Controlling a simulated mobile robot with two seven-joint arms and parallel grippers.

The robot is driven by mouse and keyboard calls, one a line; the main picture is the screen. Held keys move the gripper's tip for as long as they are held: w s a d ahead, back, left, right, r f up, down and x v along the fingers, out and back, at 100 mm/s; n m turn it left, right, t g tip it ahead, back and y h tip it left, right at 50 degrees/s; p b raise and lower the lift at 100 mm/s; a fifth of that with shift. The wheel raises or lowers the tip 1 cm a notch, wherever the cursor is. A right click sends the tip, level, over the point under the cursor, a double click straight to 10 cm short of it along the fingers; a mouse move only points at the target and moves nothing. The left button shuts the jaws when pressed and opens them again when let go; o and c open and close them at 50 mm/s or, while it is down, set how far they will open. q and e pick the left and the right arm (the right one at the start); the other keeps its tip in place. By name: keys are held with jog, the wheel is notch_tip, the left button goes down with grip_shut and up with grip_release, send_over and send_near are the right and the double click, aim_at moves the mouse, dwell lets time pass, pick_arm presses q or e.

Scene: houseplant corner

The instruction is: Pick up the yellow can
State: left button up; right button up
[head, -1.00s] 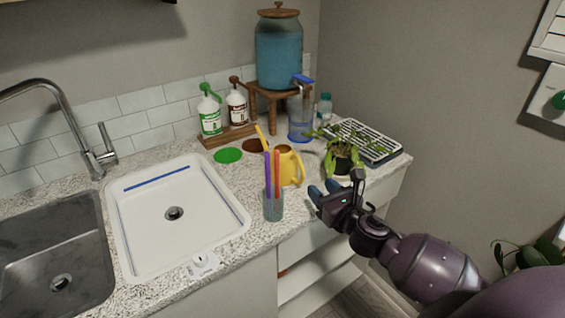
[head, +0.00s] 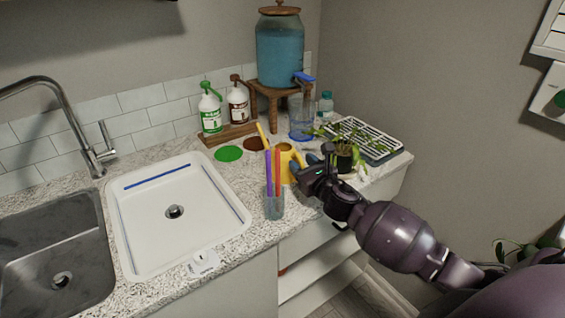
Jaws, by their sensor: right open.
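The yellow can (head: 285,150) is a small watering can standing on the speckled counter, with its spout pointing up and to the left. My right gripper (head: 305,165) is open at the can's right side, where the handle is. Its fingers cover part of the handle side, and I cannot tell whether they touch it. A clear cup (head: 274,206) with several coloured sticks stands in front of the can and hides part of its lower left. My left gripper is not in view.
A potted plant (head: 345,160) stands right behind my right gripper, near a seedling tray (head: 368,140). A blue-water dispenser (head: 280,50) on a wooden stand and two pump bottles (head: 211,112) are at the back. A white basin tray (head: 175,240) lies left, beside the steel sink (head: 50,250).

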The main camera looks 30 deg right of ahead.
jog(key=shift+w, duration=0.65)
grip_shut()
dwell(1.0)
